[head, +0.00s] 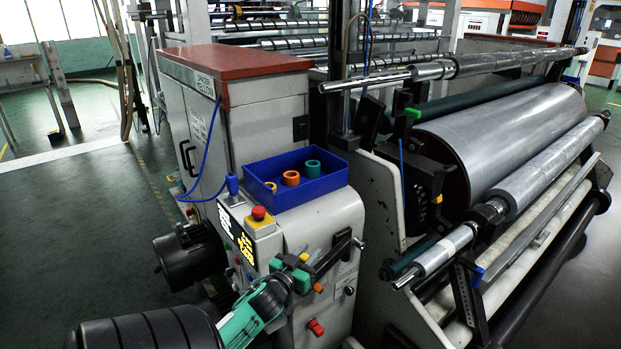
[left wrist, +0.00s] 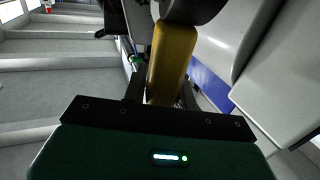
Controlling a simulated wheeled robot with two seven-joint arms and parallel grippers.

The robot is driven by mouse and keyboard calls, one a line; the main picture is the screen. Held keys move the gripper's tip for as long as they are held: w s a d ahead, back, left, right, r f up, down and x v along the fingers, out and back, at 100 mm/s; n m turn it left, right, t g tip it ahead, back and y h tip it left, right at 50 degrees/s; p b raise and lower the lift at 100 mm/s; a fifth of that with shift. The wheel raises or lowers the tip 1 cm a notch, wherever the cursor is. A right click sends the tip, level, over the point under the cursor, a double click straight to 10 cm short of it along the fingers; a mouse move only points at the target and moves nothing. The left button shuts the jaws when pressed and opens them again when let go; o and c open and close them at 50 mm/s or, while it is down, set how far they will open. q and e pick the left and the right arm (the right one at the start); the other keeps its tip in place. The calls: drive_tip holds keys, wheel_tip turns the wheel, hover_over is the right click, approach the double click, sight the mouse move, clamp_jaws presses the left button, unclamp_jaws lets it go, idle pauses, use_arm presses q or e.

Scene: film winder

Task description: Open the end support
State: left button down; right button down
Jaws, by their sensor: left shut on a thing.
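My left gripper (head: 297,268) comes in from the bottom left and is at the front of the machine's grey end housing (head: 330,222). In the left wrist view it is shut on a yellow handle (left wrist: 172,62), which runs up between the dark fingers to a dark rounded part. In the head view the hand largely hides what it grips. A black lever (head: 332,254) with a bright metal end is just right of the hand. I cannot tell for sure which part is the end support. My right gripper is not in view.
A blue tray (head: 322,186) with coloured rings sits on the housing, beside a red emergency button (head: 258,213). A black motor (head: 190,256) is left of the arm. The large film roll (head: 510,135) and a thinner roller (head: 535,180) fill the right. Floor is clear at left.

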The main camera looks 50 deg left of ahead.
use_arm(q)
drive_tip(key=shift+a, duration=0.1)
drive_tip(key=c, duration=1.2)
unclamp_jaws()
drive_tip(key=shift+o, duration=0.2)
drive_tip(key=shift+s, duration=0.1)
drive_tip(key=shift+s+d+f, duration=0.15)
drive_tip(key=shift+s+d, duration=0.05)
drive_tip(key=shift+s, duration=0.05)
drive_tip(key=b+v, duration=0.2)
drive_tip(key=v, duration=1.1)
drive_tip(key=shift+b, duration=0.4)
drive_tip(key=shift+s, duration=0.1)
